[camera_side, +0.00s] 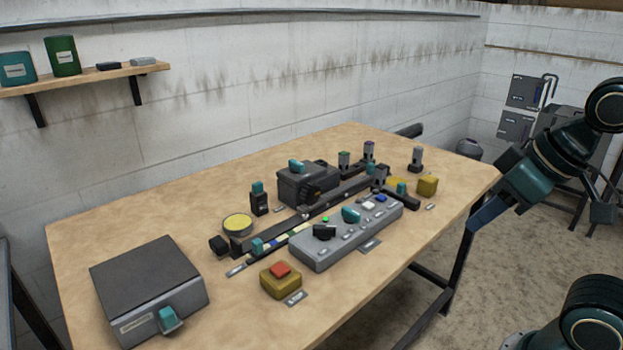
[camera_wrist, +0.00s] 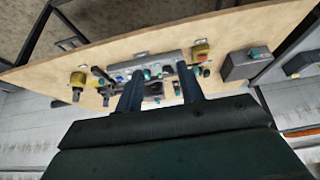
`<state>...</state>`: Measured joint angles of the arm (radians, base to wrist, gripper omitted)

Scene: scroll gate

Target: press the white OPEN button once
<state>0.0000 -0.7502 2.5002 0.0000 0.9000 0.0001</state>
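The grey control panel (camera_side: 318,258) lies on the wooden table. A small white button (camera_side: 368,205) is on its top toward the right end, beside a blue button (camera_side: 381,198); its lettering is too small to read. The panel also shows in the wrist view (camera_wrist: 172,56), partly behind my fingers; I cannot make out the white button there. My gripper (camera_side: 474,224) hangs at the table's right edge, well apart from the panel. In the wrist view its two fingers (camera_wrist: 159,70) stand apart with nothing held between them.
On the panel are a teal knob (camera_side: 351,214), a black knob (camera_side: 324,232) and a small green light (camera_side: 326,219). A yellow box with a red button (camera_side: 280,270) stands in front. A dark rail mechanism (camera_side: 300,215) runs behind. A large grey box (camera_side: 150,290) sits at left.

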